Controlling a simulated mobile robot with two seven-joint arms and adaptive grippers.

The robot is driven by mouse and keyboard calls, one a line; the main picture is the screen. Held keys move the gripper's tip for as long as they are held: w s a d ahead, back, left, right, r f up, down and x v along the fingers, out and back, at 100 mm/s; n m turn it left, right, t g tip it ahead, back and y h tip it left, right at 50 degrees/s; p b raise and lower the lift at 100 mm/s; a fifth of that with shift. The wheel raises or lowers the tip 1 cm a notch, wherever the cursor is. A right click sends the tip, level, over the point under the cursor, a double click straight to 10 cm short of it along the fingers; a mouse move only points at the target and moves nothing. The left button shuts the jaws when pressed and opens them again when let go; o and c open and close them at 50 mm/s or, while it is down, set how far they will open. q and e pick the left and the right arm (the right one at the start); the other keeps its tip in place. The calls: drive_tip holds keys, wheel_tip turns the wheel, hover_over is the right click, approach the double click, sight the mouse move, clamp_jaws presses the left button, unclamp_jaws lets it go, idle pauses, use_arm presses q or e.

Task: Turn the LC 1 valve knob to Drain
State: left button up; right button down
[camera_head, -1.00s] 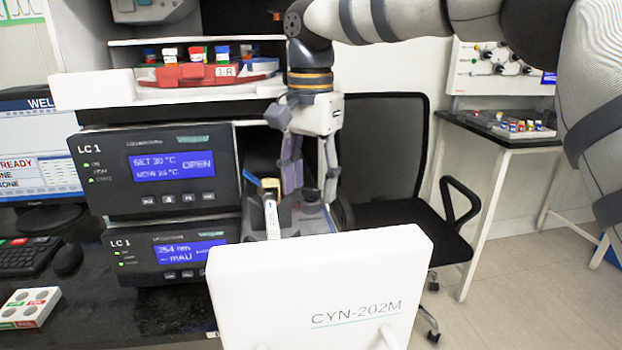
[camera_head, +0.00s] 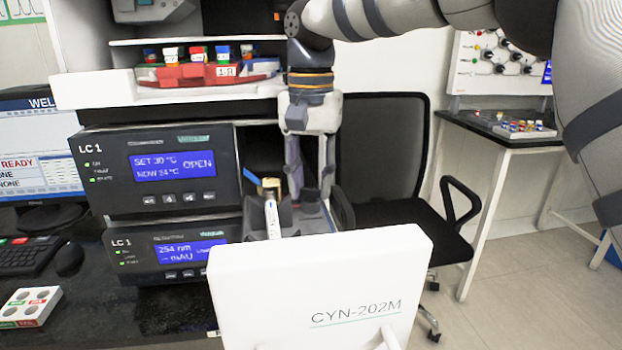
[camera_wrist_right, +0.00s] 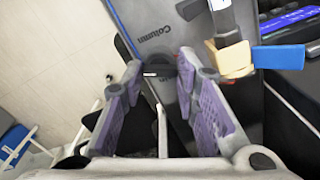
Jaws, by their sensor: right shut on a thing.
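The valve knob (camera_wrist_right: 158,66) is dark and round with a short white mark, on a grey panel (camera_wrist_right: 150,20) lettered "Column" in the right wrist view. My right gripper (camera_wrist_right: 158,75) has its purple-padded fingers on both sides of the knob and is shut on it. In the head view the right gripper (camera_head: 311,193) points down just right of the two stacked LC 1 units, and its fingers largely hide the knob. I cannot read a Drain label in either view. My left gripper is not in view.
The upper LC 1 unit (camera_head: 110,185) and lower LC 1 unit (camera_head: 140,262) stand left of the gripper. A white CYN-202M box (camera_head: 260,300) is in front. A black chair (camera_head: 385,150) stands behind. A yellow-and-blue part (camera_wrist_right: 235,59) sits close to the knob.

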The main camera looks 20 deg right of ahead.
sight(311, 188)
drive_tip(key=n, duration=0.3)
drive_tip(key=shift+n, duration=0.4)
drive_tip(key=n, duration=0.3)
drive_tip(key=shift+n, duration=0.3)
drive_tip(key=n, duration=0.6)
drive_tip(key=shift+n, duration=0.3)
drive_tip(key=c, duration=1.2)
unclamp_jaws()
drive_tip(key=shift+c, duration=0.2)
wheel_tip(311, 188, up, 12)
